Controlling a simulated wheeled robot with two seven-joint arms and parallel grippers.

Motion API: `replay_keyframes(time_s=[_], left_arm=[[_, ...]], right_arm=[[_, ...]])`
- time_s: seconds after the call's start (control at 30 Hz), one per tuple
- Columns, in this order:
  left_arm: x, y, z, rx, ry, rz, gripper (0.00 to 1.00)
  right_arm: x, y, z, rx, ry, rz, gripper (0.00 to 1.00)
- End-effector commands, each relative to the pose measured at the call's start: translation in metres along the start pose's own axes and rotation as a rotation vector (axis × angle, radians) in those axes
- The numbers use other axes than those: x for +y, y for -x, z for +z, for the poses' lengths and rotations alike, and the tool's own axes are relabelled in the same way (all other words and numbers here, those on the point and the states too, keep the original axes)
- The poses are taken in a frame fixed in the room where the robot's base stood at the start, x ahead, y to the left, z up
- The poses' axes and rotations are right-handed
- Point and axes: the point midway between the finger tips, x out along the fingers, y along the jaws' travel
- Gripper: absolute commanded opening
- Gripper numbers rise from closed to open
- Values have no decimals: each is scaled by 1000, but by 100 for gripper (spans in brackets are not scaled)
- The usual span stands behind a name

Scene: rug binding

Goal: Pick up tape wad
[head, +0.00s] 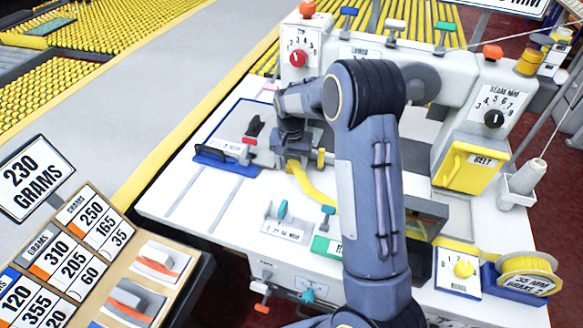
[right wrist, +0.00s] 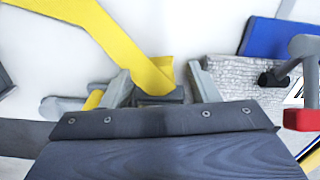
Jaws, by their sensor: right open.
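A yellow tape strip (head: 312,187) runs over the white machine bed up to my right gripper (head: 291,166). In the right wrist view its folded yellow end (right wrist: 148,76) lies between the two grey fingertips of that gripper (right wrist: 162,88). The fingers stand apart, on either side of the tape, and do not close on it. A dark grey block (right wrist: 164,97) shows just under the tape between the fingers. I cannot tell whether the folded end is the tape wad; no separate wad stands out. My left gripper is not in view.
A blue-edged plate (head: 225,165) with a dark lever lies left of the gripper. Small teal levers (head: 282,209) stand in front of it. The sewing machine body (head: 330,50) rises behind.

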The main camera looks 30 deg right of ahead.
Motion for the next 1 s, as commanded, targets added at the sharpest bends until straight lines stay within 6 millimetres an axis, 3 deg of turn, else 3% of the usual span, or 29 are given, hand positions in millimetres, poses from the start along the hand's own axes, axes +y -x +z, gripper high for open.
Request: replay_keyframes(time_s=[0.2, 0.57, 1.0], left_arm=[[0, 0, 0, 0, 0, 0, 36], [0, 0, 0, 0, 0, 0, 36], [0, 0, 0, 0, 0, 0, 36]], right_arm=[[0, -1, 0, 0, 0, 0, 55], [0, 0, 0, 0, 0, 0, 7], [0, 10, 0, 1, 1, -1, 7]])
